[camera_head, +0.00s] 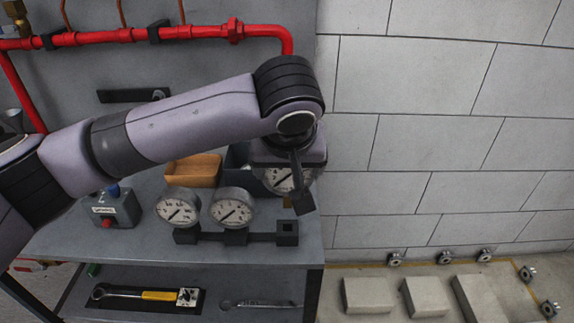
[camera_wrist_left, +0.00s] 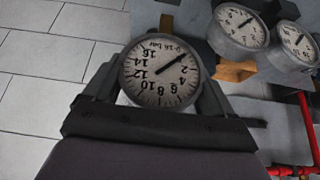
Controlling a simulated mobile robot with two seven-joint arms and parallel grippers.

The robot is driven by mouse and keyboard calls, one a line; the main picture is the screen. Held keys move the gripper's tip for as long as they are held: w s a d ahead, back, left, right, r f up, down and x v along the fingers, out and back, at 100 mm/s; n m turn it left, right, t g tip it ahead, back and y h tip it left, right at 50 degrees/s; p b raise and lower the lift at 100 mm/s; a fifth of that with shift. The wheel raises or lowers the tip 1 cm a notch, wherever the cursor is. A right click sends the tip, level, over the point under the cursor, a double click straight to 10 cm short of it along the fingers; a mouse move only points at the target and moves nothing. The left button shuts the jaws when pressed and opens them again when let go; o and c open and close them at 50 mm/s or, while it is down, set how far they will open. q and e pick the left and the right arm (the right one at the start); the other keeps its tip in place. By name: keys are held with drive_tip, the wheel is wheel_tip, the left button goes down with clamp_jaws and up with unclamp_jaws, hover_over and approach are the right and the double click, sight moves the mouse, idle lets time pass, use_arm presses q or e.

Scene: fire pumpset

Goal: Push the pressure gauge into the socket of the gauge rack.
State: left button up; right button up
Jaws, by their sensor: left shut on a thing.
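My left gripper (camera_head: 291,186) is shut on a round pressure gauge (camera_head: 277,180) with a white dial. A dark finger hides part of the dial in the head view. In the left wrist view the held gauge (camera_wrist_left: 160,72) sits between both fingers, its dial facing the camera. The dark gauge rack (camera_head: 262,238) stands on the bench top. Two gauges, a left one (camera_head: 177,208) and a middle one (camera_head: 232,207), sit in it. The right socket (camera_head: 287,228) is empty, and the held gauge is above it, apart from it. My right gripper is not in view.
A wooden box (camera_head: 193,171) and a dark bin (camera_head: 237,160) stand behind the rack. A grey switch box (camera_head: 112,208) is at the left. Red pipe (camera_head: 190,32) runs along the back panel. The bench's right edge lies just beyond the rack.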

sight(287, 202)
use_arm(q)
drive_tip(key=shift+f+b, duration=0.85)
drive_tip(key=shift+f, duration=0.05)
drive_tip(key=shift+f+b, duration=0.9)
drive_tip(key=shift+b, duration=0.05)
drive_tip(key=shift+f+b, duration=0.55)
drive_tip(key=shift+b, duration=0.05)
drive_tip(key=shift+f+b, duration=0.35)
drive_tip(key=shift+f, duration=1.5)
drive_tip(key=o, duration=1)
